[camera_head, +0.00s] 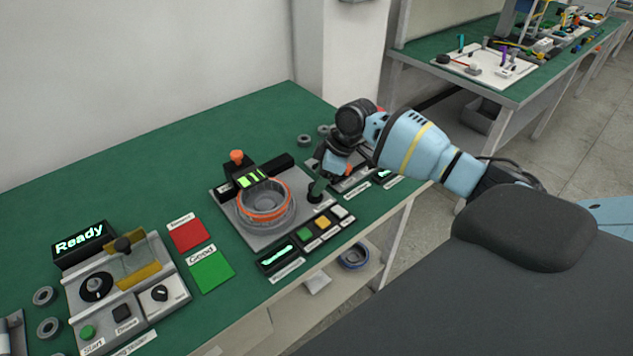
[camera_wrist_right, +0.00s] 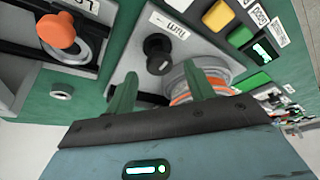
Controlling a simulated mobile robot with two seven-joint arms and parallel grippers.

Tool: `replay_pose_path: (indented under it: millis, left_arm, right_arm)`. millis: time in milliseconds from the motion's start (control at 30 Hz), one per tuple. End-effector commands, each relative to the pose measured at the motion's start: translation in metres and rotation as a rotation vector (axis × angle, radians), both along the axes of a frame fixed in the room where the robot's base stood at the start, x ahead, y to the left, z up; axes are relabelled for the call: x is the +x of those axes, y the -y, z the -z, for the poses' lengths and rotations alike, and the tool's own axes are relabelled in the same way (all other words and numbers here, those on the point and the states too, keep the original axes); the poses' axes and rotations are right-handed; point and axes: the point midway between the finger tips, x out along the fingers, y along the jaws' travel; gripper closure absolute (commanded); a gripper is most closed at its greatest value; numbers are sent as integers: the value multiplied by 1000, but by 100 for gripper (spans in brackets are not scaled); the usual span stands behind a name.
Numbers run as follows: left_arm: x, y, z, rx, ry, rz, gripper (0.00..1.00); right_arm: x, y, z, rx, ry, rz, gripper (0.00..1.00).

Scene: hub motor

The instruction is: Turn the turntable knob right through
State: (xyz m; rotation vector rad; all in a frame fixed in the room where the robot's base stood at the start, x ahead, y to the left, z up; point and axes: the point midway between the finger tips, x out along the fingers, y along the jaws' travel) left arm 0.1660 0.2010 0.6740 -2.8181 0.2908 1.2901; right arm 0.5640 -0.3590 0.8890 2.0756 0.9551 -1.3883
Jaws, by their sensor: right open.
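The turntable (camera_head: 265,205) is a grey round holder with an orange ring, on a grey plate. Its black knob (camera_head: 316,196) stands at the plate's right side, partly covered by my right gripper (camera_head: 320,184). In the wrist view the black knob (camera_wrist_right: 158,47) sits beside a white label, and the orange-ringed turntable (camera_wrist_right: 185,90) is partly hidden behind a finger. My right gripper (camera_wrist_right: 162,80) is open, with its green fingers apart. The knob appears between and just beyond the fingertips; I cannot tell whether they touch it. My left gripper is not in view.
Green, yellow and white buttons (camera_head: 323,222) line the plate's front edge. A tester with a Ready display (camera_head: 80,243) and red and green mats (camera_head: 212,270) lie to the left. An orange-knobbed device (camera_wrist_right: 58,32) stands close by in the wrist view.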

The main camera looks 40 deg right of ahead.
Motion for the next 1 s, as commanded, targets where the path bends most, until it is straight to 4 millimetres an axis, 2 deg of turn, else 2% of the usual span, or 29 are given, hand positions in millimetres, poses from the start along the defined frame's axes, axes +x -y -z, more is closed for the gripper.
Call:
replay_pose_path:
  millis: [200,500,833,1000]
  left_arm:
    - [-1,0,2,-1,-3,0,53]
    - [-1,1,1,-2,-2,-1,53]
    - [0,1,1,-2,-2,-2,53]
    - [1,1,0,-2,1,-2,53]
  right_arm:
    - [5,-5,17,0,0,1,47]
    - [5,-6,19,-1,1,1,47]
    - [5,-6,18,-1,1,0,88]
    - [5,-6,18,0,2,7,91]
